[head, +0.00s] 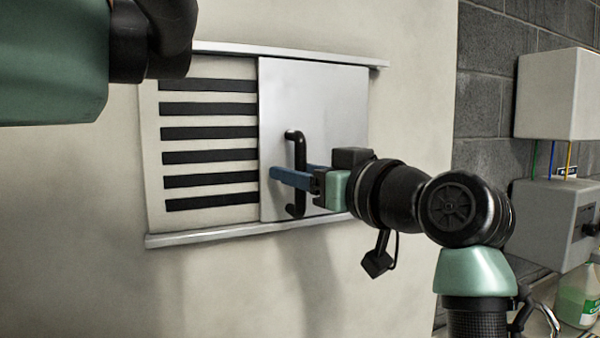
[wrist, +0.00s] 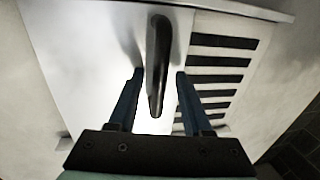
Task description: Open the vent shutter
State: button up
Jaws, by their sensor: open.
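The vent shutter (head: 318,95) is a smooth light-grey panel between an upper and a lower rail. It stands at the right part of the vent, and the black slots (head: 208,133) to its left are uncovered. A black upright bar handle (head: 296,145) sits near the panel's left edge. My gripper (head: 292,178), with blue fingers, is open at the handle's middle to lower part. In the wrist view the handle (wrist: 157,62) lies between the two spread fingers (wrist: 158,74), with a gap on each side. The panel (wrist: 85,50) and slots (wrist: 222,70) also show there.
The lower rail (head: 200,236) and upper rail (head: 350,61) stick out from the pale wall. Grey boxes (head: 555,222) with cables and a bottle (head: 578,298) stand at the right. The wall below the vent is clear.

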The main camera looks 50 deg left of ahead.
jog(key=s+d+b, duration=0.1)
jog(key=d+b, duration=0.5)
jog(key=d, duration=0.7)
jog(key=w+d+f+m+t+h, duration=0.1)
jog(key=w+d+m+t+h, duration=0.45)
jog(key=d+m+t, duration=0.85)
jog(key=s+d+r+m+t+h, duration=0.2)
jog(key=s+d+m+t+h, duration=0.1)
jog(key=s+d+t+h, duration=0.6)
jog(key=d+t+h, duration=0.1)
jog(key=t+h, duration=0.1)
jog(key=h, duration=0.1)
jog(key=shift+d+t+b, duration=0.25)
jog(key=shift+t+b, duration=0.15)
jog(key=shift+h, duration=0.25)
